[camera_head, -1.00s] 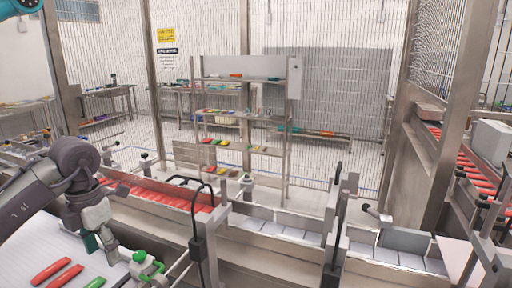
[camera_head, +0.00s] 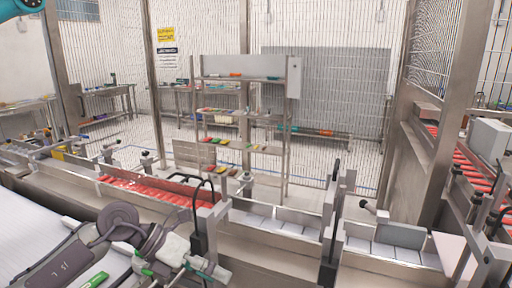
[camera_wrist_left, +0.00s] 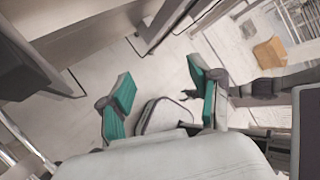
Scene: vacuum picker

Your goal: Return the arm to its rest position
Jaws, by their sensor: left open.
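My left arm comes in low from the left in the head view, over the white belt (camera_head: 30,238). Its gripper (camera_head: 208,268) reaches past the belt's right edge, over the metal frame. In the left wrist view the two teal fingertips (camera_wrist_left: 160,102) stand wide apart, with nothing held between them. Light floor and dark metal parts show beyond them. My right gripper is in neither view.
A channel of red pieces (camera_head: 160,195) and a row of metal bins (camera_head: 265,222) run behind the gripper. A shelf rack (camera_head: 243,118) is farther back.

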